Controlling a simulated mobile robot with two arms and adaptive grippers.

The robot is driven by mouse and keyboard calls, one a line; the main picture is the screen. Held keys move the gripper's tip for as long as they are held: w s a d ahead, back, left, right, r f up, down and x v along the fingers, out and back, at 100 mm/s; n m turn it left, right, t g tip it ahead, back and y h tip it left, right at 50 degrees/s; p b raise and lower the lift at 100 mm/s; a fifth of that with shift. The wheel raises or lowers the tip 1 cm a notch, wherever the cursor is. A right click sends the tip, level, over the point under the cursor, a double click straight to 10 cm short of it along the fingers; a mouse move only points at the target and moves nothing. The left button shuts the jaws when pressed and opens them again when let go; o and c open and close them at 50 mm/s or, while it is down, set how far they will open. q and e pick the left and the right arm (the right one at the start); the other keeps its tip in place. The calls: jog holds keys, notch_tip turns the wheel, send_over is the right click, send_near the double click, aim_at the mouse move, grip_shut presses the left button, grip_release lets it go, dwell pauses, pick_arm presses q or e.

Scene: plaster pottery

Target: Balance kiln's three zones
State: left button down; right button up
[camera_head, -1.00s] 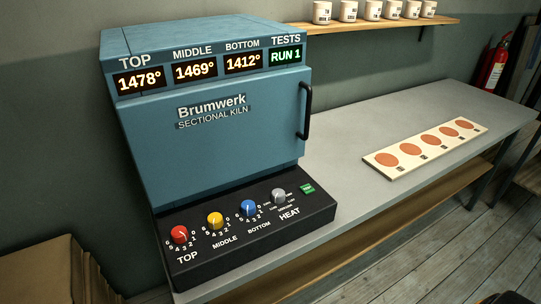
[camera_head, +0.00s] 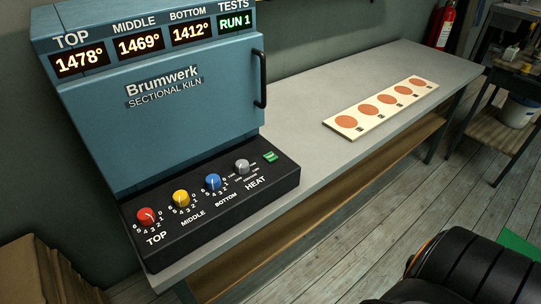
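The blue Brumwerk sectional kiln (camera_head: 180,120) stands at the left end of the bench with its door shut. Its displays read TOP 1478° (camera_head: 80,58), MIDDLE 1469° (camera_head: 140,43), BOTTOM 1412° (camera_head: 191,31) and TESTS RUN 1 (camera_head: 236,21). The black control panel (camera_head: 215,218) in front carries a red TOP knob (camera_head: 146,215), a yellow MIDDLE knob (camera_head: 181,198), a blue BOTTOM knob (camera_head: 213,181), a grey HEAT knob (camera_head: 242,166) and a green button (camera_head: 271,156). Exact knob settings are too small to read surely. Neither gripper is visible; a black part of my arm shows at bottom right.
A cream board with several orange discs (camera_head: 382,109) lies on the grey bench (camera_head: 310,98). A red extinguisher (camera_head: 440,25) hangs at the back. A side table (camera_head: 495,140) with a white bucket (camera_head: 518,111) stands at right. Cardboard (camera_head: 40,270) is at lower left.

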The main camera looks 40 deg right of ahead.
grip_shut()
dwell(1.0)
